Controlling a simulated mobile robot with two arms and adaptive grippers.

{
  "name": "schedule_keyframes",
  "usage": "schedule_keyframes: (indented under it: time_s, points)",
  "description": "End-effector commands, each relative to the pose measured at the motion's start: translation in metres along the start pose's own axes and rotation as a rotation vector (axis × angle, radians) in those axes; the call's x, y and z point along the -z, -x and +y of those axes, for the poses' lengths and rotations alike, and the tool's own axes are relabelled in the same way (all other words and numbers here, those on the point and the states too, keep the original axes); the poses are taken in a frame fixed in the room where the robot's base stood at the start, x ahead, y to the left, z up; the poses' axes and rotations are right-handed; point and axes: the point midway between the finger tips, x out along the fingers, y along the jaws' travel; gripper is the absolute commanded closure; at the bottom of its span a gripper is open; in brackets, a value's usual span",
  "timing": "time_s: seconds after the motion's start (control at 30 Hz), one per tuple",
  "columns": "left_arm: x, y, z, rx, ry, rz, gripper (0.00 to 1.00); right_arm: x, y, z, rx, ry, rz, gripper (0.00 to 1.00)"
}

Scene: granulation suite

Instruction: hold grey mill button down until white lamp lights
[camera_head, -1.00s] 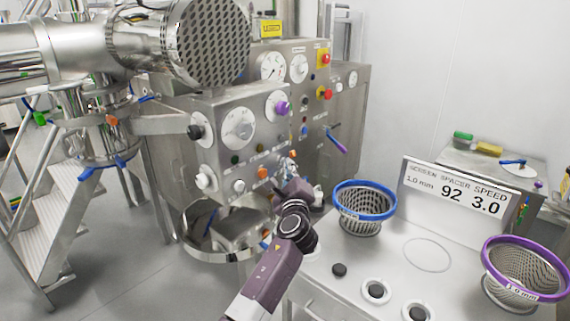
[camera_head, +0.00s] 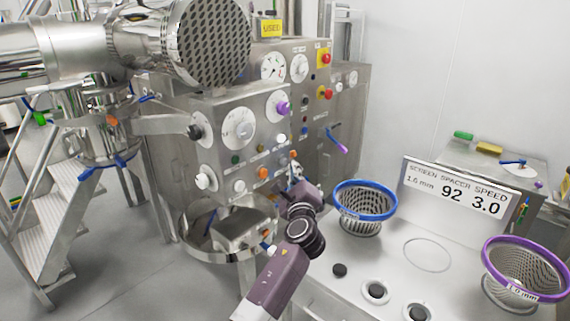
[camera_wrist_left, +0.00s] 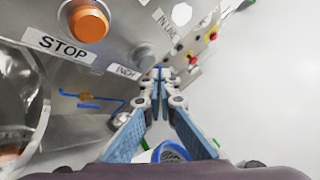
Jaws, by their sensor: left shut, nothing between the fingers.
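My left gripper (camera_head: 294,172) is at the right part of the lower button row on the steel control panel (camera_head: 207,150). Its fingers are closed together and empty. In the left wrist view the closed fingertips (camera_wrist_left: 160,74) point at the panel beside a label reading INCH (camera_wrist_left: 124,72). My right gripper is not in view.
An orange button (camera_head: 263,173) marked STOP sits left of the gripper. Red knobs (camera_head: 325,93) are higher up. A blue-rimmed basket (camera_head: 365,187) stands close right of my arm on the bench (camera_head: 400,265). A purple-rimmed basket (camera_head: 525,245) stands farther right.

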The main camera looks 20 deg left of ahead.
Motion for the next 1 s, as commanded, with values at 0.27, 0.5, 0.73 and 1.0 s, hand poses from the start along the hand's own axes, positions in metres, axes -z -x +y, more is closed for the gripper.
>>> schedule_keyframes:
  time_s: [0.27, 0.5, 0.73, 1.0]
  points:
    - [0.013, 0.016, -0.012, 0.001, 0.002, 0.002, 1.00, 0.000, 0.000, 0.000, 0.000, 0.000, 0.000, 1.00]
    - [0.024, 0.032, -0.023, 0.001, 0.001, 0.002, 1.00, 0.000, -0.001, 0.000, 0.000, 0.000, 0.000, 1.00]
    - [0.025, 0.034, -0.025, 0.000, 0.001, 0.000, 1.00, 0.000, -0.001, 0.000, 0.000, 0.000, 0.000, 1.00]
    - [0.025, 0.034, -0.025, 0.000, 0.000, 0.000, 1.00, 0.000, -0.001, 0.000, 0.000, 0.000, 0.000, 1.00]
